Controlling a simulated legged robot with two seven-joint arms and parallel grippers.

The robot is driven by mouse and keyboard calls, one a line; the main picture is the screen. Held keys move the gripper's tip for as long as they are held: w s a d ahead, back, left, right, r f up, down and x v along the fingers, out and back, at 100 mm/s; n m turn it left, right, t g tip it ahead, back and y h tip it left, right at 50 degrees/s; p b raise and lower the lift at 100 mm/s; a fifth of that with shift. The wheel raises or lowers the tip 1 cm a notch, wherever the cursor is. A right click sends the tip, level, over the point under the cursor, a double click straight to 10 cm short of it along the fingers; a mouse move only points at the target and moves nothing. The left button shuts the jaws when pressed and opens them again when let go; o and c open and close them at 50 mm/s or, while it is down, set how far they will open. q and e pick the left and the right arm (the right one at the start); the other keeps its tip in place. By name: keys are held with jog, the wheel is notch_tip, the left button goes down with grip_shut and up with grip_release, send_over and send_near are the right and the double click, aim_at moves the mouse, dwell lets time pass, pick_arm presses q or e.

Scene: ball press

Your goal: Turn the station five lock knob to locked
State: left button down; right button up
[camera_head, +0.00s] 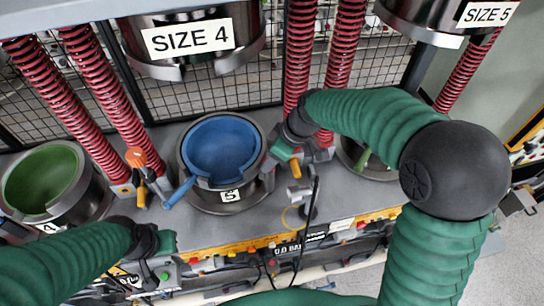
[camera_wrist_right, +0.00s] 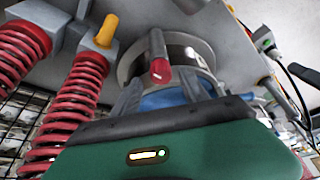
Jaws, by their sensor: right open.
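The blue bowl (camera_head: 222,146) sits in the station marked 5, in the middle of the head view. My right gripper (camera_head: 275,160) is at the right side of this station, beside the spring columns, and hides most of what is there. In the right wrist view its two grey fingers (camera_wrist_right: 163,92) stand apart. A dark handle with a red tip (camera_wrist_right: 160,71), which may be the lock knob, shows in the gap between them; I cannot tell whether they touch it. The knob's setting is not readable. My left gripper (camera_head: 165,262) is low at the left, its fingers unclear.
Press heads marked SIZE 4 (camera_head: 190,39) and SIZE 5 (camera_head: 445,14) hang above. A green bowl (camera_head: 42,176) is at the left. An orange knob (camera_head: 135,157) with a yellow handle (camera_head: 141,199) stands left of the blue bowl.

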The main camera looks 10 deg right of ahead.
jog(key=shift+a+f, duration=0.4)
jog(key=shift+f, duration=0.15)
jog(key=shift+a+f, duration=0.15)
jog(key=shift+f, duration=0.1)
jog(key=shift+d, duration=0.55)
jog(key=c, duration=0.5)
jog(key=shift+c, duration=0.9)
jog(key=shift+a, duration=0.2)
grip_shut()
pick_arm(q)
jog(key=shift+s+r, duration=0.2)
jog(key=shift+s, duration=0.05)
